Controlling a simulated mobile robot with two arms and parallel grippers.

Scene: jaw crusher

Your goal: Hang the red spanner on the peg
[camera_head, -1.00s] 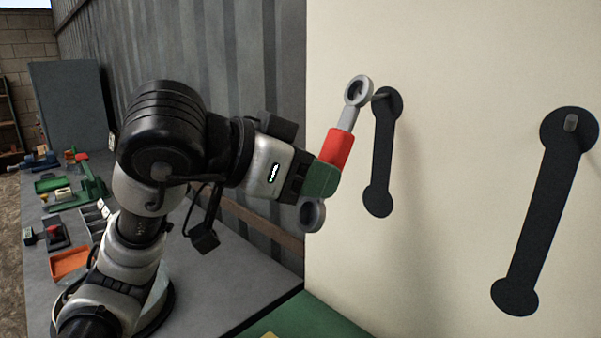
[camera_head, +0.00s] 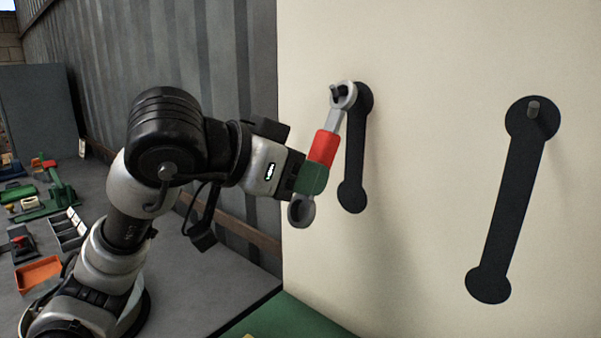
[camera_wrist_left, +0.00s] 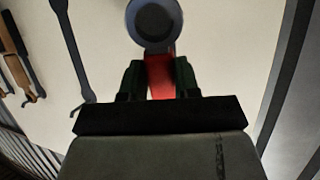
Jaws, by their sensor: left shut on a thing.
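The red spanner (camera_head: 324,147) is grey with a ring at each end and a red band in the middle. My left gripper (camera_head: 311,178) is shut on it just below the red band. The spanner is tilted, top leaning right. Its upper ring is in front of the left peg (camera_head: 336,91), whose tip shows within the ring's opening; how far the peg goes through I cannot tell. Behind is a dark spanner-shaped outline (camera_head: 354,160) on the cream board. In the left wrist view the spanner's red band (camera_wrist_left: 160,75) is between the fingers. My right gripper is not in view.
The cream board (camera_head: 420,200) has a second peg (camera_head: 533,108) over a larger dark outline (camera_head: 508,210) at right. A grey bench (camera_head: 215,275) with an orange tray (camera_head: 38,273) and several tools lies at left. A corrugated wall stands behind.

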